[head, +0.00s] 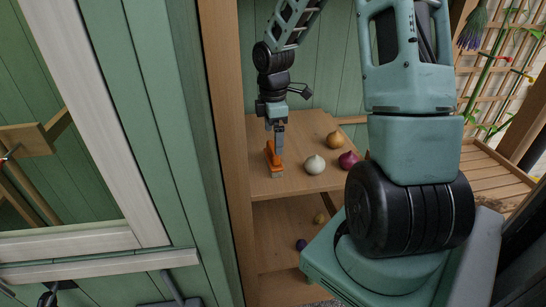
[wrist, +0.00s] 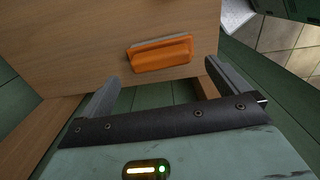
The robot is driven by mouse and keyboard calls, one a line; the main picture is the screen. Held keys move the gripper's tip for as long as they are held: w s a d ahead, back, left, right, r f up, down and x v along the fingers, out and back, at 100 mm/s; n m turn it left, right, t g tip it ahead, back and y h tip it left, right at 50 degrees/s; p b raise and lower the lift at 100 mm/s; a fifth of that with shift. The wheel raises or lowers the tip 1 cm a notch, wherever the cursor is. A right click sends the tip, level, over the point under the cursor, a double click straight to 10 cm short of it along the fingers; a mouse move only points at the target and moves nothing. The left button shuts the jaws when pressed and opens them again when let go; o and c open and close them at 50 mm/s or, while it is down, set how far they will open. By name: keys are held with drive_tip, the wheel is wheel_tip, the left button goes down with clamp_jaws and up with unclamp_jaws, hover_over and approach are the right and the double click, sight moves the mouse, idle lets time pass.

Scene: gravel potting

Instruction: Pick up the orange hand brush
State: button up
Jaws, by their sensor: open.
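The orange hand brush (head: 269,152) lies near the left edge of a wooden shelf top in the head view. In the wrist view the brush (wrist: 160,54) lies on the wood beyond my fingertips, with a paler strip along its far side. My gripper (head: 279,160) points down at the brush in the head view and partly overlaps it there. In the wrist view my gripper (wrist: 166,76) is open, its two fingers spread wide with nothing between them. The brush sits just ahead of the gap. I cannot tell whether a finger touches it.
A white onion (head: 314,165), a yellow onion (head: 335,140) and a red onion (head: 348,161) lie right of the brush on the shelf top (head: 300,124). A wooden post (head: 228,130) stands close on the left. The lower shelf (head: 275,225) holds small round items.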

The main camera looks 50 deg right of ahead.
sight(273, 147)
drive_tip(key=shift+f+p, duration=0.8)
drive_tip(key=shift+f, duration=1.9)
drive_tip(key=c, duration=0.9)
